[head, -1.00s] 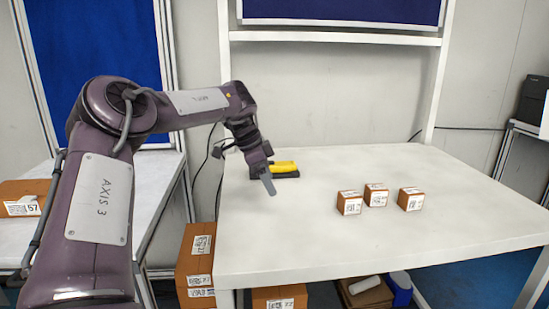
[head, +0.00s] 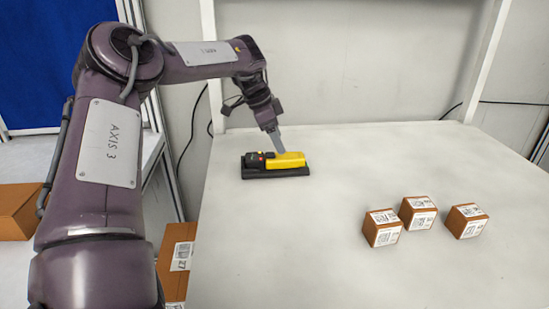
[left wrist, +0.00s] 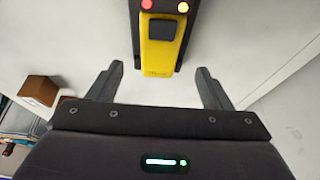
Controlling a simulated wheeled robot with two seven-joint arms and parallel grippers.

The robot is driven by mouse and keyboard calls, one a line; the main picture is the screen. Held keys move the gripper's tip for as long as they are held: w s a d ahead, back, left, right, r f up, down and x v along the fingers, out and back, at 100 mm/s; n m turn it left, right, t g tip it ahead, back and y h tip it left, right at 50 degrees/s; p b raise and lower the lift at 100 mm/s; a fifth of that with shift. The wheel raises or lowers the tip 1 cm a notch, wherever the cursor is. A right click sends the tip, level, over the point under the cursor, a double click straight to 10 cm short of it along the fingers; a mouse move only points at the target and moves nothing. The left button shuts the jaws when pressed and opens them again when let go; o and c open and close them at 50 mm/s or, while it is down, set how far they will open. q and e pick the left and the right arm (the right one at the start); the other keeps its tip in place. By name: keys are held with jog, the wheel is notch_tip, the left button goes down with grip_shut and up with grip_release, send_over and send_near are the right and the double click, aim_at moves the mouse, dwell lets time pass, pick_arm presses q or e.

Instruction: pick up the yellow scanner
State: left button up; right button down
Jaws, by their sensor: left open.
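The yellow scanner (head: 286,161) with a black head lies on a flat black base on the white table, near the table's left back side. My left gripper (head: 279,143) is just above and behind the scanner's yellow body in the head view. In the left wrist view the scanner (left wrist: 159,57) is ahead of the open fingers, roughly centred between them. The left gripper (left wrist: 160,82) is open and empty, and its two fingers are apart. My right gripper is not in view.
Several things stand around: three small brown labelled boxes (head: 383,228), (head: 418,212), (head: 466,221) are on the right part of the white table (head: 300,245). A larger carton (head: 176,255) stands beside the table's left edge. The table between scanner and boxes is clear.

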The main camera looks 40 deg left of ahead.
aim_at(283, 156)
pick_arm(q)
jog(key=x, duration=0.5)
jog(key=shift+s+a+f+p, duration=0.15)
jog(key=shift+f+p, duration=0.25)
jog(key=shift+f, duration=0.1)
jog(key=c, duration=1.2)
